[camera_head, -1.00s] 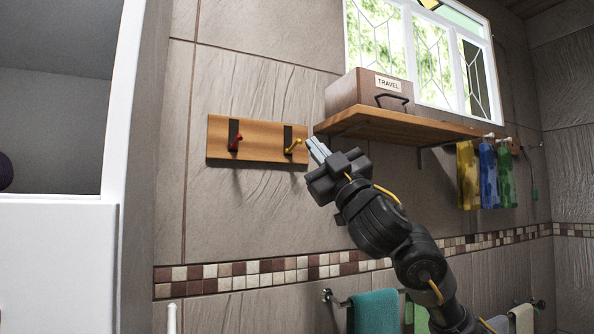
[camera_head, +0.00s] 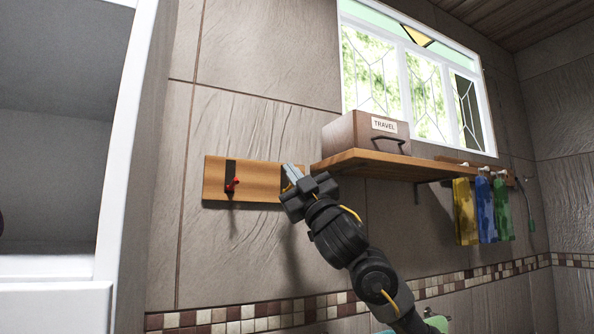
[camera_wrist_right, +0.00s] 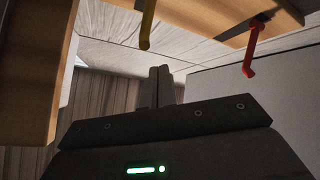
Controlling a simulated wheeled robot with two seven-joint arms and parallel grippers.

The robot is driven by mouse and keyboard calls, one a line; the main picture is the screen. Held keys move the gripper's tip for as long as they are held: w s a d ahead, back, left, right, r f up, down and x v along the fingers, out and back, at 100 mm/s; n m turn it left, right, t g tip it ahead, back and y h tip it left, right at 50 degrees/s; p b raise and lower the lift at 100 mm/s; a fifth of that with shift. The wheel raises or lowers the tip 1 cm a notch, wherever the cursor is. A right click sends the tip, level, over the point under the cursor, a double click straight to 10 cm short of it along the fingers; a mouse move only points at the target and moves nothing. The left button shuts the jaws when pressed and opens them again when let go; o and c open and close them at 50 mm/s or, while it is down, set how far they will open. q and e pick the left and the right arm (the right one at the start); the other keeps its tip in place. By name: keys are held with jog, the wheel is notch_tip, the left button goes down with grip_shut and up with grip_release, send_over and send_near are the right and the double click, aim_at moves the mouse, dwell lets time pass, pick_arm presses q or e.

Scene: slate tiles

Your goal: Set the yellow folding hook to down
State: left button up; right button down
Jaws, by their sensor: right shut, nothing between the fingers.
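A wooden board (camera_head: 257,183) on the tiled wall carries a red hook (camera_head: 232,185) on a black plate and the yellow folding hook. In the head view the yellow hook is almost wholly hidden behind my right gripper (camera_head: 291,173), which is in front of the board's right end. In the right wrist view the yellow hook (camera_wrist_right: 147,28) hangs into the picture from the top, just beyond and above the shut, empty fingertips (camera_wrist_right: 160,72). A gap shows between them. The red hook (camera_wrist_right: 250,55) is farther right there. Whether the yellow hook is folded is unclear. My left gripper is out of view.
A wooden shelf (camera_head: 400,163) with a box marked TRAVEL (camera_head: 366,135) juts out close to the right of the board. Yellow, blue and green cloths (camera_head: 484,209) hang farther right. A white-edged cabinet (camera_head: 125,150) stands at the left. The wall below the board is clear.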

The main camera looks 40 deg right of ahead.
jog(key=shift+w+d+f, duration=0.2)
jog(key=shift+d+f, duration=0.85)
jog(key=shift+a, duration=0.1)
